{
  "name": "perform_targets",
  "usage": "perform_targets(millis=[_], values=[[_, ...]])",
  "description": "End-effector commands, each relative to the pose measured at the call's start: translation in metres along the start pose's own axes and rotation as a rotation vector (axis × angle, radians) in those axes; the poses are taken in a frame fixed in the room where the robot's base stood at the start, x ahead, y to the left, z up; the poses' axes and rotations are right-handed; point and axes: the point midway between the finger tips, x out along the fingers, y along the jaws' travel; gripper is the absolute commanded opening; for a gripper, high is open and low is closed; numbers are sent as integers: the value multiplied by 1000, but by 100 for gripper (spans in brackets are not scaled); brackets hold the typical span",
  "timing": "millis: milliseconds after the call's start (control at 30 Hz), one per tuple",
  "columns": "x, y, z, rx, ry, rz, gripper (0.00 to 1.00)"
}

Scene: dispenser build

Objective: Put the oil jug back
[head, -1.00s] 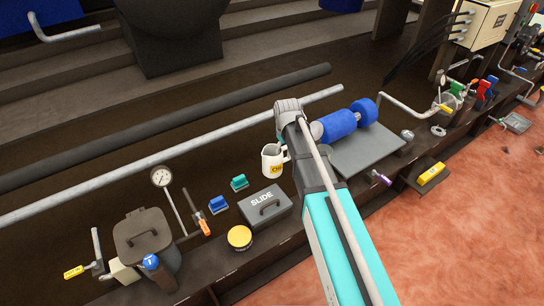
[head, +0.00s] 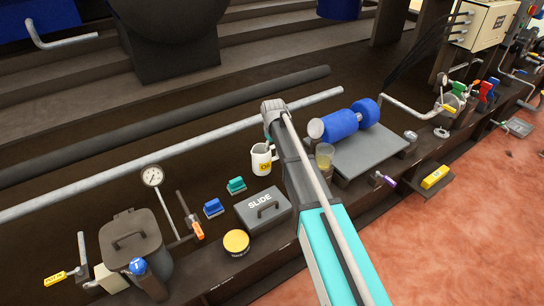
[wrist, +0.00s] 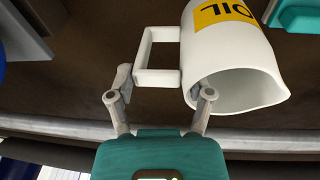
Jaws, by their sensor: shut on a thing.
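The oil jug (head: 261,160) is white with a yellow label and stands upright, left of my arm in the head view. In the wrist view the oil jug (wrist: 235,55) shows its OIL label, open mouth and square handle. My gripper (wrist: 163,90) is at the handle side, with one finger outside the handle and the other at the jug's mouth. It is shut on the jug. In the head view my arm hides most of the gripper. I cannot tell whether the jug's base touches the surface.
Left of and below the jug are a green block (head: 236,186), a blue block (head: 213,207), a grey SLIDE box (head: 262,209) and a yellow-lidded tin (head: 236,242). A cup of yellowish liquid (head: 325,158) and a grey plate (head: 372,152) lie right of my arm. A long pipe (head: 180,150) runs behind.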

Motion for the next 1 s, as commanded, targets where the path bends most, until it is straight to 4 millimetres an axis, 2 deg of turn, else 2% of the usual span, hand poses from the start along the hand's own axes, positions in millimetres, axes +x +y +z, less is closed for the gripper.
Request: perform_targets(millis=[433,600,1000], values=[[3,-1,-2,-1,0,0,6],[16,-1,-9,-1,0,0,6],[41,-4,-3,-2,0,0,6]])
